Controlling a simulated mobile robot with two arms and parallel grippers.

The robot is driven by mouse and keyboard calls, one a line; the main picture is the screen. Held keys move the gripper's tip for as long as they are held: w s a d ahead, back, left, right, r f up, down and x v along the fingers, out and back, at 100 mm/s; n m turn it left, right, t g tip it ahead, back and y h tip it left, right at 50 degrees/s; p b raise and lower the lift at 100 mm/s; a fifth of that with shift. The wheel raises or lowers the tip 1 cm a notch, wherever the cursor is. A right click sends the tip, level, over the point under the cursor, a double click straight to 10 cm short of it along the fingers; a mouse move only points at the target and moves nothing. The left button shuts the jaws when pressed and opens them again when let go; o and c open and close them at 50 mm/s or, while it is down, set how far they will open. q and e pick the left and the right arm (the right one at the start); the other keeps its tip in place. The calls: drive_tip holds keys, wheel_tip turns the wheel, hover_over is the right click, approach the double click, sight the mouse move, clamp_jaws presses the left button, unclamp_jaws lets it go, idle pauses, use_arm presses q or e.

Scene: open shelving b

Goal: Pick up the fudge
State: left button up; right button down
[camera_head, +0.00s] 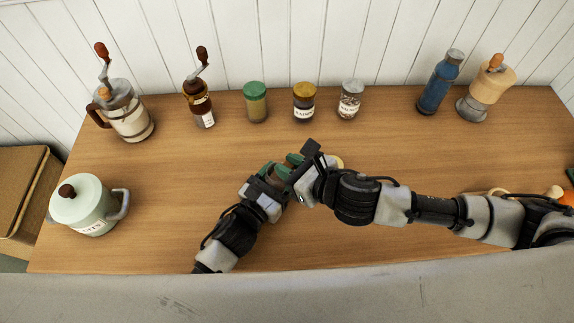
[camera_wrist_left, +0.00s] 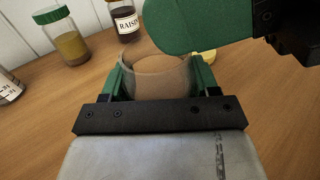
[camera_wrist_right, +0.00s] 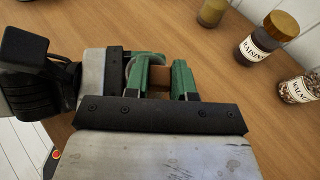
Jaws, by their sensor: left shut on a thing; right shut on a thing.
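My left gripper (camera_head: 275,177) is shut around an open glass jar (camera_wrist_left: 186,74), holding it by both sides; the jar looks brown inside. My right gripper (camera_head: 299,163) is at the jar's mouth, its green finger crossing above the rim in the left wrist view. In the right wrist view my right gripper (camera_wrist_right: 165,72) is shut on a small brown piece (camera_wrist_right: 160,84), which looks like the fudge. In the head view the grippers hide most of the jar and the piece.
Along the wall stand a crank grinder (camera_head: 130,122), a smaller mill (camera_head: 203,112), a green-lidded jar (camera_head: 256,104), a raisin jar (camera_head: 304,104), a walnut jar (camera_head: 350,100), a blue bottle (camera_head: 437,85) and a wooden grinder (camera_head: 488,88). A lidded pot (camera_head: 92,208) stands left. A yellowish round thing (camera_head: 338,162) lies nearby.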

wheel_tip(320, 180, up, 10)
idle(0.6)
drive_tip(key=shift+f, duration=2.55)
drive_tip(key=c, duration=0.9)
unclamp_jaws()
drive_tip(key=shift+o, duration=0.2)
drive_tip(key=shift+s, duration=0.1)
drive_tip(key=v, duration=0.7)
drive_tip(key=shift+d, duration=0.2)
drive_tip(key=shift+s+r, duration=0.1)
